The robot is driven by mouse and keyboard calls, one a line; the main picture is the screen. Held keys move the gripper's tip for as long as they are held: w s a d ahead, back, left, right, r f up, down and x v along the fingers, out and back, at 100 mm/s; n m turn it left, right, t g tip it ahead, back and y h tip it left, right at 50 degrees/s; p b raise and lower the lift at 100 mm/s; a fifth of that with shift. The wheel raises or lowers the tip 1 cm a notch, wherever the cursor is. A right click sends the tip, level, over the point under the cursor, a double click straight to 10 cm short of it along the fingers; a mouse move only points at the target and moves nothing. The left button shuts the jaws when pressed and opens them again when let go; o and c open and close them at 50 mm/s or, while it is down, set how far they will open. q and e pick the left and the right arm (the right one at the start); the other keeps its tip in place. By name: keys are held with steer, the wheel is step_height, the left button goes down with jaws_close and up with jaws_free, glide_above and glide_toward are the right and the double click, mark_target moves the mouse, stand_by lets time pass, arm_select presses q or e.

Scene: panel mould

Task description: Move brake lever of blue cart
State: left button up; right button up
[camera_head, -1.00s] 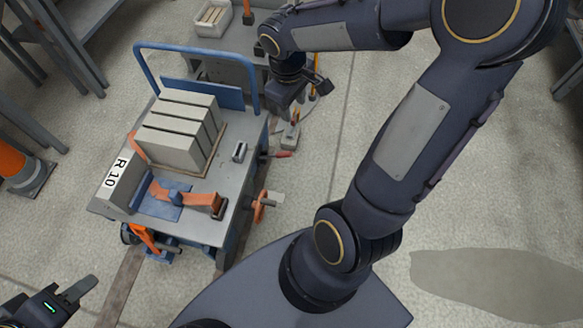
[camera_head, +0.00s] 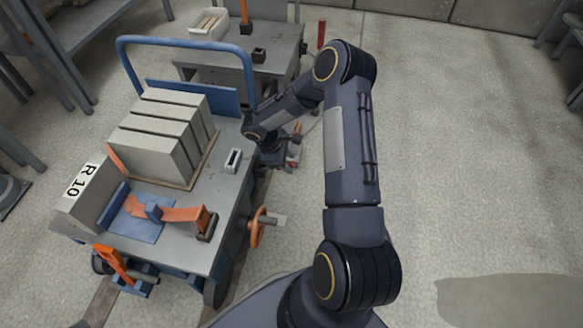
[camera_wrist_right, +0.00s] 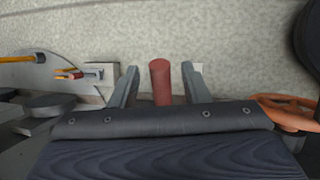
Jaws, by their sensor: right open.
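The blue cart (camera_head: 208,212) stands left of centre in the head view, with a blue push handle (camera_head: 185,43) at its far end. My right gripper (camera_wrist_right: 160,78) is open, its two fingers spread in the wrist view. A red cylindrical grip (camera_wrist_right: 160,80), which looks like the brake lever's handle, stands between the fingers with a visible gap on each side. In the head view my right gripper (camera_head: 275,156) is low beside the cart's right side, and my wrist hides the lever there. My left gripper is not in view.
Grey blocks (camera_head: 150,150) and an orange clamp (camera_head: 175,214) lie on the cart top. An orange handwheel (camera_head: 257,228) sticks out from its right side, near my arm. A grey bench (camera_head: 275,50) stands behind. The floor to the right is open.

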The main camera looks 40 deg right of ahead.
steer(key=shift+b+x, duration=0.3)
steer(key=shift+x, duration=1.05)
jaws_close()
